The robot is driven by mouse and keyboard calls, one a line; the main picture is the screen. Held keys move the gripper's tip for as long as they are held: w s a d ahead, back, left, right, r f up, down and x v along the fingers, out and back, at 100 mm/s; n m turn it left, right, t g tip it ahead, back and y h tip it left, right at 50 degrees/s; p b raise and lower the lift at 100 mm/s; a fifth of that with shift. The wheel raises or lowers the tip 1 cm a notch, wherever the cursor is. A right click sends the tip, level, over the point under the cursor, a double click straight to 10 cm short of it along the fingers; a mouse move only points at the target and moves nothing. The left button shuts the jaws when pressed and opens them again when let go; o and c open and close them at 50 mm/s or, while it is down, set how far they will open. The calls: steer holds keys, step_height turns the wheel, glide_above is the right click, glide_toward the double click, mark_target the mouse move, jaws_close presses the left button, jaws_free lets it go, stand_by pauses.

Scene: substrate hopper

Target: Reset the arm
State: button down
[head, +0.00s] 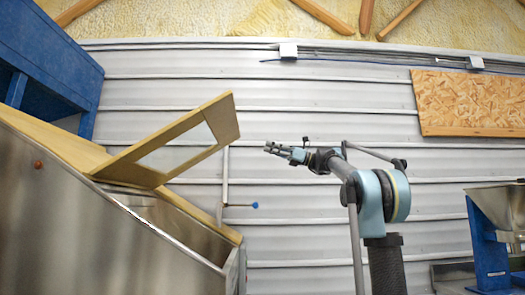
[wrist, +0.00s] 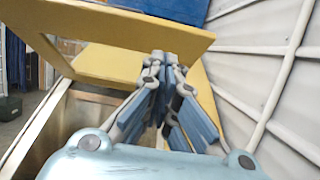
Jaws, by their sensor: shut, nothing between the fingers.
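My gripper (head: 268,147) is at the end of my raised arm in the middle of the head view, pointing left. It is shut and empty, clear of everything. In the wrist view my gripper (wrist: 165,56) has its fingers together in front of the hopper's lid. The hopper (head: 75,225) is a large metal bin at the left. Its yellow wooden lid (head: 222,118), with a window opening, is tilted up. The lid also shows in the wrist view (wrist: 95,30), above and behind the fingers.
A blue frame (head: 50,50) stands behind the hopper at the upper left. A ribbed metal wall (head: 330,235) runs behind my arm. A blue stand with a metal funnel (head: 497,212) is at the right. Free air surrounds my gripper.

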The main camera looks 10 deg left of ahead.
steer(key=shift+d, duration=0.35)
steer(key=s+d+f+n+t+h, duration=0.1)
steer(key=s+d+f+n+h, duration=0.15)
steer(key=s+f, duration=0.7)
steer(key=s+d+f+n+t+h, duration=0.1)
steer(key=s+f+n+h, duration=0.2)
steer(key=f, duration=1.3)
steer(key=s+d+f+n+t+h, duration=0.15)
steer(key=s+f+h, duration=0.4)
steer(key=f, duration=0.75)
steer(key=s+d+f+n+h, duration=0.3)
steer(key=s+d+f, duration=0.3)
steer(key=f, duration=0.7)
steer(key=s+d+f+n+t+h, duration=0.1)
steer(key=s+d+f+n+h, duration=0.2)
steer(key=f, duration=1)
steer(key=s+d+f+n+h, duration=0.3)
steer(key=s+d+f+h, duration=0.1)
steer(key=s+d+f, duration=0.6)
step_height(320, 180, down, 4)
steer(key=shift+d+r+n+t, duration=0.2)
steer(key=shift+d+n+t, duration=0.2)
steer(key=shift+d, duration=0.35)
steer(key=shift+a, duration=0.15)
